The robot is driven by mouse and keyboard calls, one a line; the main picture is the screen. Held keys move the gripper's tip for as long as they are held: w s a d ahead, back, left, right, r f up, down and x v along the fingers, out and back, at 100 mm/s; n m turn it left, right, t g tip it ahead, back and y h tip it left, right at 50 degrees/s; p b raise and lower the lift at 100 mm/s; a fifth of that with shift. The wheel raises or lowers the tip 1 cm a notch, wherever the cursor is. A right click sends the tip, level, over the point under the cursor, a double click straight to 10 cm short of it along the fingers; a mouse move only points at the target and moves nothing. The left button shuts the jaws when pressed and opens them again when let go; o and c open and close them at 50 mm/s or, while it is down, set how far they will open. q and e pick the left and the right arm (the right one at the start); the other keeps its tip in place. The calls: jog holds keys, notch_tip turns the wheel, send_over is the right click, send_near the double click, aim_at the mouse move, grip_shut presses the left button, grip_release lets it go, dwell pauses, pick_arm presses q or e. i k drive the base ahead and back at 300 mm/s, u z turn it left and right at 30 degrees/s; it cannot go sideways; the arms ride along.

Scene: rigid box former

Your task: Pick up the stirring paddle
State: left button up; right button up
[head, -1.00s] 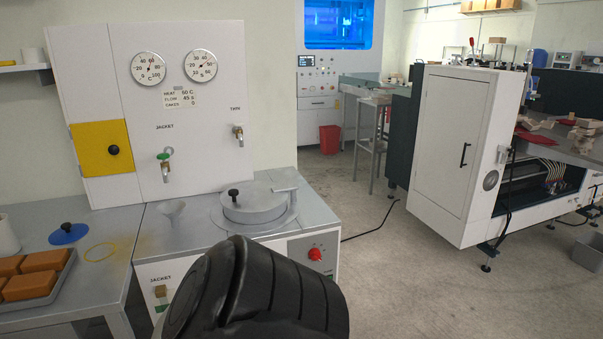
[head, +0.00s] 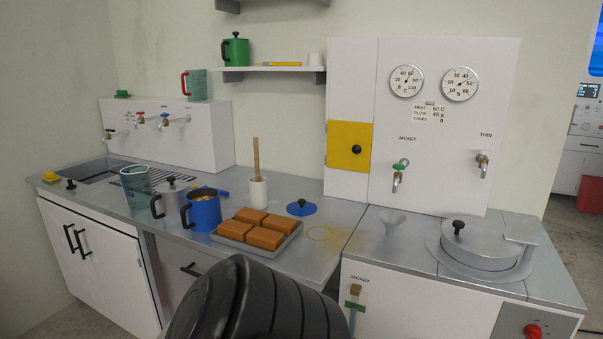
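What looks like the stirring paddle (head: 256,158) is a wooden handle standing upright in a white cylindrical holder (head: 258,191) on the metal counter. Its lower end is hidden inside the holder. It stands behind the tray of orange blocks and right of the blue pot. A black ribbed part of my own arm fills the bottom middle of the view. Neither of my grippers shows.
A blue pot (head: 203,210), a grey lidded pot (head: 173,199) and a clear jug (head: 137,187) stand left of the holder. A tray (head: 268,250) of orange blocks is in front, a blue lid (head: 301,208) to the right. A shelf (head: 270,69) hangs above.

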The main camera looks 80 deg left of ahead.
aim_at(256, 155)
jog(key=u, duration=2.8)
